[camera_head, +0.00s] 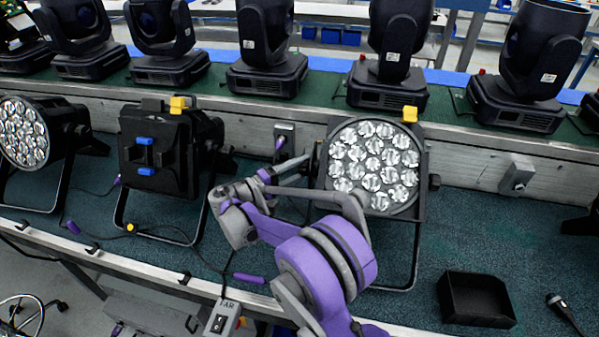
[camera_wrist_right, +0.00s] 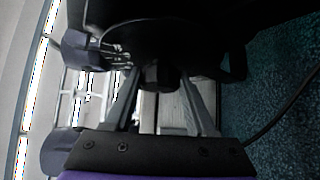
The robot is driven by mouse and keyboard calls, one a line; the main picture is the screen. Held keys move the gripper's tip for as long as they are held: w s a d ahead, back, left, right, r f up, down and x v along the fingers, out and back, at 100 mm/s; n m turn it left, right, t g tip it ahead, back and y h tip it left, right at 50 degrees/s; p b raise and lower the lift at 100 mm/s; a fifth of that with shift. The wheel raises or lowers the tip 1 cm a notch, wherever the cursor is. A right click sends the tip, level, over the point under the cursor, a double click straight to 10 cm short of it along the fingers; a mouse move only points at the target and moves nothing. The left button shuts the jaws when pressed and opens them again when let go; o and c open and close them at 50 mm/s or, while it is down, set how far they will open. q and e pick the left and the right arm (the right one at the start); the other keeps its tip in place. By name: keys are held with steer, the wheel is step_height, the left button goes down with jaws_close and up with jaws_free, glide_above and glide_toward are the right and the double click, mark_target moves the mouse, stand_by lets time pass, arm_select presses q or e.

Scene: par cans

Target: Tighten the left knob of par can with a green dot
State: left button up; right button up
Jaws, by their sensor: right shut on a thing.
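A par can (camera_head: 375,165) with a round face of several bright lenses stands on the teal bench on a black bracket. A yellow clip sits on its top; I cannot make out a green dot. My right gripper (camera_head: 306,170) is at the left side of this par can, where the left knob is mostly hidden by the fingers. In the right wrist view, my right gripper (camera_wrist_right: 160,82) has its two fingers on either side of a dark knob (camera_wrist_right: 159,76), shut on it. A knob (camera_head: 434,181) shows on the par can's right side. My left gripper is out of view.
Another par can (camera_head: 160,150) with blue clips stands left of the arm, and a lens-faced one (camera_head: 25,132) further left. Moving-head lights (camera_head: 268,50) line the shelf behind. A black tray (camera_head: 476,299) and a microphone-like object (camera_head: 565,313) lie at right.

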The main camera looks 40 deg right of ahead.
steer(key=shift+f+m+h, duration=0.1)
steer(key=shift+m+h, duration=0.2)
steer(key=shift+b, duration=0.3)
steer(key=o, duration=1.4)
steer(key=shift+c, duration=0.2)
steer(key=a, duration=1)
steer(key=shift+w+a+f, duration=0.3)
steer(key=shift+w+a, duration=0.05)
steer(key=shift+a, duration=0.05)
